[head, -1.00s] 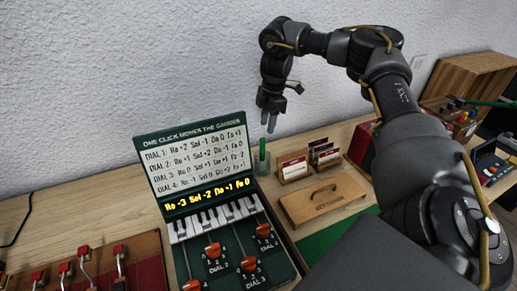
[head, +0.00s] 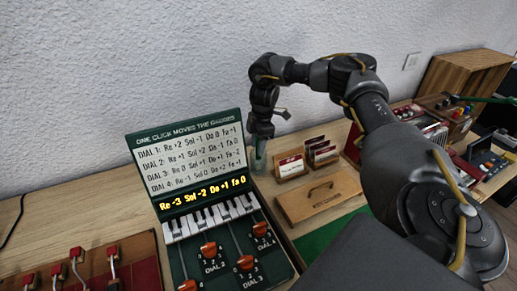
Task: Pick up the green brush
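The green brush (head: 260,150) stands upright in a small clear holder (head: 258,166) on the table, just right of the piano box. Only a short part of it shows. My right gripper (head: 261,138) points down over it from above, with its fingertips at the brush's upper part. The fingers cover the brush's top. I cannot tell whether they are closed on it. My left gripper is not in view.
The open green piano box (head: 190,150) with dials stands left of the holder. Card holders (head: 291,165) and a wooden lidded box (head: 318,198) stand close on the right. Red-knobbed levers (head: 76,256) are at lower left. The wall is close behind.

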